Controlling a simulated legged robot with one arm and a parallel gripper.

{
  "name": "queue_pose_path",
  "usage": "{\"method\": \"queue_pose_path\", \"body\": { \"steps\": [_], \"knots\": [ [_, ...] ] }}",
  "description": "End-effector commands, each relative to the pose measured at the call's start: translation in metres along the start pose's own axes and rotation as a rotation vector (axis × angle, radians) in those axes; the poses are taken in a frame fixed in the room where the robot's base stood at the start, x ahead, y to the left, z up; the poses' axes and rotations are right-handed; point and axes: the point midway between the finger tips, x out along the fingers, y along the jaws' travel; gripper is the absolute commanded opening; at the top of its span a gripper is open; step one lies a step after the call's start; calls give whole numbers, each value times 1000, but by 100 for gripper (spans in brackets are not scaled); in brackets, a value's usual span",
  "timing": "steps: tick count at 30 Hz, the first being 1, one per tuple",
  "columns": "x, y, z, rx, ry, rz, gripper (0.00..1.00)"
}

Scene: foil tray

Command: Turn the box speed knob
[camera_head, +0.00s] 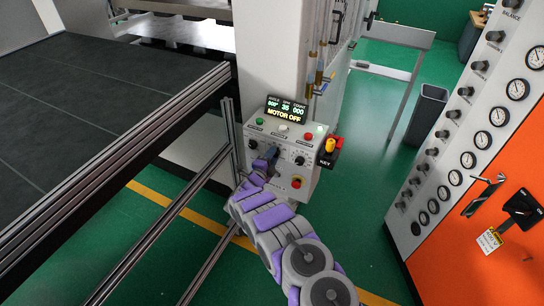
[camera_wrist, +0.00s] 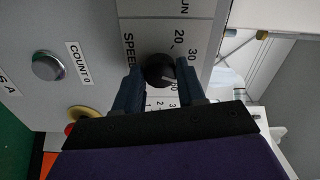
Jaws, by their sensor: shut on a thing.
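The control box (camera_head: 284,145) is a grey panel on the machine post, with a display reading "MOTOR OFF". The speed knob (camera_wrist: 158,70) is round and black with a white pointer line, beside the "SPEED" label and a number scale in the wrist view. My gripper (camera_wrist: 159,88) has its two dark blue fingers on either side of the knob, shut on it. The pointer faces toward the right finger, near the 30–50 side of the scale. In the head view my gripper (camera_head: 266,158) reaches the box's left side and hides the speed knob.
A metal rail frame (camera_head: 205,170) is close on the left. An orange and white gauge panel (camera_head: 470,150) stands at right.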

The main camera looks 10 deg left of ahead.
Motion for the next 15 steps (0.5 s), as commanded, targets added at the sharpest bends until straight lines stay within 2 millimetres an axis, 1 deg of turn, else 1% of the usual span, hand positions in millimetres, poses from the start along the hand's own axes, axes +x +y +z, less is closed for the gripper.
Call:
{"method": "queue_pose_path", "body": {
  "steps": [1,14,15],
  "knots": [
    [-2,4,1,4,-3,6,9],
    [-2,5,0,12,-3,8,9],
    [-2,5,0,12,-3,8,40]
  ]
}}
